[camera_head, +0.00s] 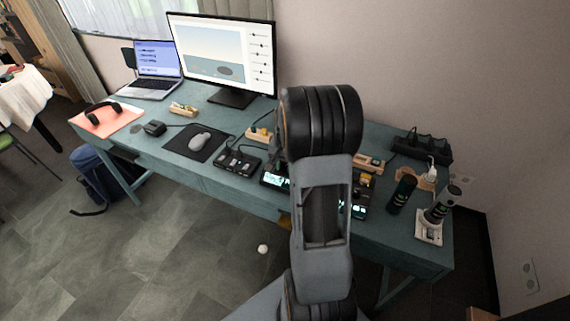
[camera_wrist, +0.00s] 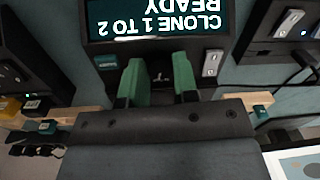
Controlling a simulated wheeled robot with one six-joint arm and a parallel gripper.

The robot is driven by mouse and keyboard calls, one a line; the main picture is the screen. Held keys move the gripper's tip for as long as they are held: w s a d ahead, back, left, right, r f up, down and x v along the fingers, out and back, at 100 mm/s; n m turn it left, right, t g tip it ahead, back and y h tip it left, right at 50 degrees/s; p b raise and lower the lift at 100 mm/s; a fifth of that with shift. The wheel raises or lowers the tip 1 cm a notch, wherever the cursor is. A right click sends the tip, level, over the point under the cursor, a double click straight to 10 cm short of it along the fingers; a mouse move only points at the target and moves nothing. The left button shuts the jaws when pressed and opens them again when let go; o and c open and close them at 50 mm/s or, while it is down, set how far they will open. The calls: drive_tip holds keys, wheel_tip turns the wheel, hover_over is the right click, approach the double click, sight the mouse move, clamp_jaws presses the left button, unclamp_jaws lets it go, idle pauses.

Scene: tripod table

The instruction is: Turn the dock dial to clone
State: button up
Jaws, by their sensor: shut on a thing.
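In the wrist view the dock's screen (camera_wrist: 155,20) appears upside down and reads "CLONE 1 TO 2 READY". My gripper (camera_wrist: 158,82) has its two green fingers at the dock's face just beside the screen. They are shut on the dial (camera_wrist: 159,92), which shows only as a dark part between them and is mostly hidden. I cannot make out the dial's marks or pointer. In the head view my arm covers the gripper and the dial.
Wooden holders with small dark blocks (camera_wrist: 46,127) lie either side. On the blue desk (camera_head: 220,187) stand a monitor (camera_head: 222,50), a laptop (camera_head: 155,68), a mouse (camera_head: 200,141), a power strip (camera_head: 422,146) and a dark cylinder (camera_head: 402,193).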

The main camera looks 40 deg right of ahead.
drive_tip(key=shift+n, duration=1)
drive_tip(key=o, duration=0.9)
drive_tip(key=shift+r, duration=0.15)
drive_tip(key=r, duration=0.4)
drive_tip(key=r+p, duration=0.1)
drive_tip(key=r, duration=0.8)
drive_tip(key=shift+s+d+r, duration=0.2)
drive_tip(key=shift+d+r, duration=0.05)
drive_tip(key=shift+r, duration=0.05)
